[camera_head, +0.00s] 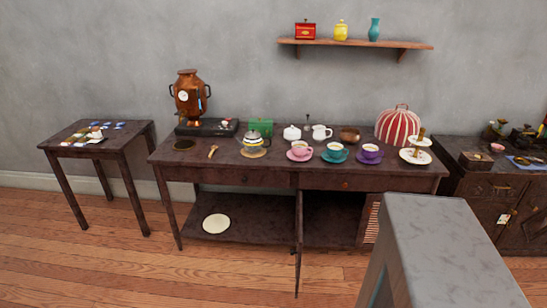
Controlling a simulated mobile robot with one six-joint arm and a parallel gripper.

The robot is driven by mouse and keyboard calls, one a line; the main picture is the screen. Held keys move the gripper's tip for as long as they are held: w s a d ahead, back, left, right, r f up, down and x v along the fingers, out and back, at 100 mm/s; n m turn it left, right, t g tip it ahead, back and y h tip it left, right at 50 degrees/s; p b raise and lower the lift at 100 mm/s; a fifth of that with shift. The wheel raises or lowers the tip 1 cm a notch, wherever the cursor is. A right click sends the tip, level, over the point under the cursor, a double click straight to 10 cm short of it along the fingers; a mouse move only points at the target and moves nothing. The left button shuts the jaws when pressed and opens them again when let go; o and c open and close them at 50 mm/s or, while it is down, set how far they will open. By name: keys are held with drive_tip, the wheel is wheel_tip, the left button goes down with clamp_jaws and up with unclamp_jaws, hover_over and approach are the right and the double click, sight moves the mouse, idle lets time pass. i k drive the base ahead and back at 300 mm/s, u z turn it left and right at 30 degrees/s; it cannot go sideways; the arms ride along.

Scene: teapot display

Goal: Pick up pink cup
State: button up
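The pink cup (300,148) sits on its pink saucer (290,156) near the front edge of the long dark table (225,162). It stands upright, left of a teal cup (335,149) and a purple cup (371,150) on matching saucers. The pink cup shows something pale inside. A small pink bowl or cup (498,148) also shows on the cabinet at far right. My gripper is not in view.
A glass teapot (252,140) stands left of the pink cup; a white teapot (292,132) and white jug (321,133) stand behind it. A striped cozy (397,125) and tiered stand (416,155) are right. A cabinet door (299,235) hangs open below.

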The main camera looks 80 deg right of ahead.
sight(302, 150)
drive_tip(key=z, duration=0.45)
drive_tip(key=k, duration=0.15)
drive_tip(key=u, duration=1.45)
drive_tip(key=k, duration=2.35)
drive_tip(key=z, duration=0.75)
